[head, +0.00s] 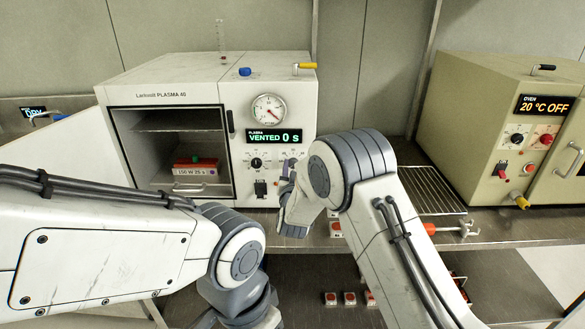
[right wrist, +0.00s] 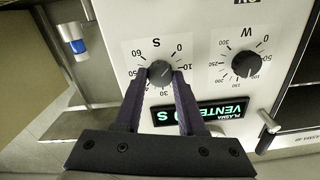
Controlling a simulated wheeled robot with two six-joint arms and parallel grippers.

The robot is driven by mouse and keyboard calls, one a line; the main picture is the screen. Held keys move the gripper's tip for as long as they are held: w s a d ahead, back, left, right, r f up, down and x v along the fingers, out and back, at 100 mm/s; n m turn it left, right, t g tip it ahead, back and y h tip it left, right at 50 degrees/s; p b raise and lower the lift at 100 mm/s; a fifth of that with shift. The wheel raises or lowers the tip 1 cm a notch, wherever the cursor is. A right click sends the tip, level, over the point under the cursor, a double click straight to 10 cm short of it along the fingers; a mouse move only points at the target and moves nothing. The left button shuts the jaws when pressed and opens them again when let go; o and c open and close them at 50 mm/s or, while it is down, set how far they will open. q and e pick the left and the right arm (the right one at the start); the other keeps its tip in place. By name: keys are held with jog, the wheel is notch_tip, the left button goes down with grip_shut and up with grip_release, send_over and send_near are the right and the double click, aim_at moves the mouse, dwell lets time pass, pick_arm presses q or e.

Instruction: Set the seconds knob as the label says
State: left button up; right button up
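The seconds knob, a dark round dial in a white scale marked S, is in the right wrist view (right wrist: 160,72). My right gripper (right wrist: 160,76) has one finger on each side of it, and the tips appear to touch its rim. The exact pointer reading is unclear. In the head view my right gripper (head: 287,185) is at the plasma machine's panel, and my arm hides this knob. A small label (head: 190,171) on a red item in the open chamber seems to read 150 W 35 s. My left gripper (head: 235,310) is low, its fingers not visible.
The display (head: 275,136) reads VENTED 0 s. The watts knob (right wrist: 247,65) sits beside the seconds knob, pointing near 150. A black switch (head: 260,188) is below. The oven (head: 475,120) and wire rack (head: 432,190) stand right. Small red-button boxes (head: 349,298) lie lower.

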grip_shut()
jog(key=shift+a, duration=0.15)
jog(key=shift+f+m+b, duration=0.15)
jog(key=shift+m+b, duration=0.25)
jog(key=shift+b, duration=0.35)
jog(key=m+b, duration=0.4)
jog(key=b, duration=0.3)
jog(key=m+b, duration=0.5)
jog(key=b, duration=0.1)
jog(key=shift+d+f+b, duration=0.2)
jog(key=shift+b, duration=0.15)
jog(key=m+b, duration=0.9)
jog(key=b, duration=0.2)
jog(key=shift+b, duration=0.3)
jog(key=shift+r+m+b, duration=0.15)
jog(key=shift+m+b, duration=1.35)
jog(key=shift+m, duration=0.2)
